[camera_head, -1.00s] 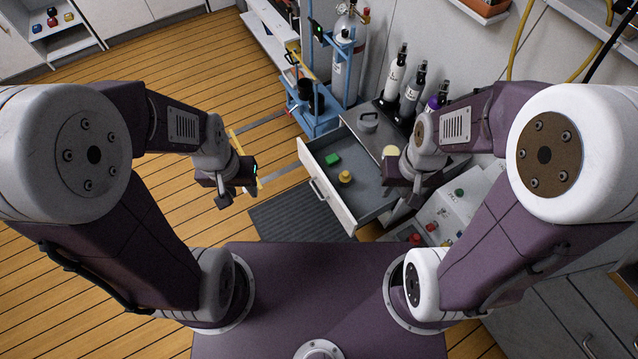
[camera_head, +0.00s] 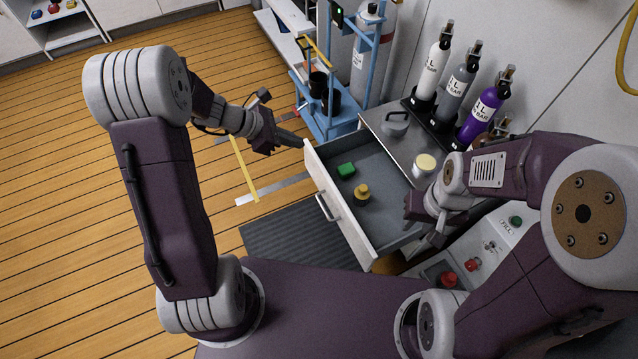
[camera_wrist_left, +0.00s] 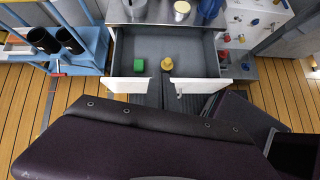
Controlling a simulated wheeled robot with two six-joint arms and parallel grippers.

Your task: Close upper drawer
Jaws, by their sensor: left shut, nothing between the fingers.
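The upper drawer (camera_head: 385,185) is pulled out in the head view. It has a white front panel (camera_head: 338,205) with a metal bar handle (camera_head: 327,207) and a grey inside. A green block (camera_head: 346,170) and a yellow knob-like piece (camera_head: 362,192) lie in it. My left gripper (camera_head: 290,138) is shut and empty, beside the far left end of the front panel; whether it touches cannot be told. The left wrist view shows the open drawer (camera_wrist_left: 185,50) beyond the gripper. My right gripper (camera_head: 428,232) hangs by the drawer's right side, its fingers unclear.
Gas bottles (camera_head: 465,85) stand on the cabinet top behind the drawer, near a white-lidded jar (camera_head: 424,165). A blue frame cart (camera_head: 330,118) stands at the drawer's far left. A control panel (camera_head: 475,260) is on the right. The wooden floor in front-left is open.

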